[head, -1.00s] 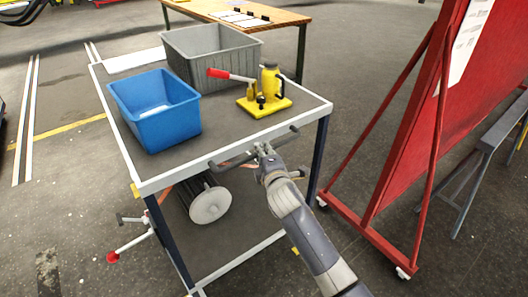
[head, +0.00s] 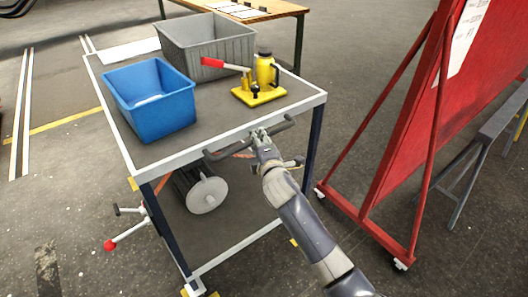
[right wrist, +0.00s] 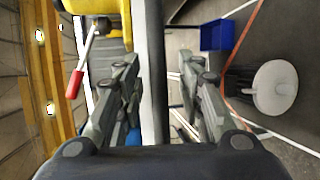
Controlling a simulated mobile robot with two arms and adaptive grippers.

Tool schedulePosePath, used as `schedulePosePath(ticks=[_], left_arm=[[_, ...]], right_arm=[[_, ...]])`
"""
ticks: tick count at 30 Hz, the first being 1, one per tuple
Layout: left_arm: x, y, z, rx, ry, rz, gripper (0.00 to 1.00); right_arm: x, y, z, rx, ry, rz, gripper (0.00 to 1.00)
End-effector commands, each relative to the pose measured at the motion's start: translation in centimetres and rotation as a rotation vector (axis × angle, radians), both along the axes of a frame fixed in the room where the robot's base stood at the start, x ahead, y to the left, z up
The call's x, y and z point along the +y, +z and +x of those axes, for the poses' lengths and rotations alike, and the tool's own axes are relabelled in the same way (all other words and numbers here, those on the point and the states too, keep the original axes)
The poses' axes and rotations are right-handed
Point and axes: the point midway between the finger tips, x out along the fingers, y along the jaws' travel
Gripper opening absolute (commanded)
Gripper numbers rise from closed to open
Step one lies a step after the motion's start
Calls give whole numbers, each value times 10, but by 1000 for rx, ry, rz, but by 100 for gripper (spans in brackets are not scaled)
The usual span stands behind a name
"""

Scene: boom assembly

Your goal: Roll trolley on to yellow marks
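The trolley (head: 165,162) has a grey top with a white rim and a dark bar handle (head: 222,153) along its near side. My right gripper (head: 259,135) is at the middle of this handle. In the right wrist view its fingers (right wrist: 160,60) stand apart on either side of the bar, with a gap showing on the right. Small yellow marks lie low around the trolley: by its near left foot (head: 186,293), near the right leg (head: 293,243) and beside the left side (head: 133,184). My left gripper is out of view.
On the trolley stand a blue bin (head: 150,105), a grey crate (head: 210,50) and a yellow jack (head: 262,85) with a red-tipped lever. A red wheeled board (head: 415,130) stands close on the right. A wooden table (head: 270,8) is behind. Floor at the left is open.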

Motion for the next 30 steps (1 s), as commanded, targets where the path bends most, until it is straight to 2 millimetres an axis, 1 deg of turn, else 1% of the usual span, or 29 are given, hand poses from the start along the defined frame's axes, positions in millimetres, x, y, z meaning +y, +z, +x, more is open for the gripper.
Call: schedulePosePath(ticks=[5,18,24,30], left_arm=[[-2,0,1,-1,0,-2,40],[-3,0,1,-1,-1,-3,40],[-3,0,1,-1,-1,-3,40],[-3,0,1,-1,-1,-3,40]], right_arm=[[-5,3,-22,-1,1,-1,35],[-20,17,-88,-2,3,1,35],[-24,20,-105,-1,2,1,35],[-25,21,-109,-1,1,0,35]])
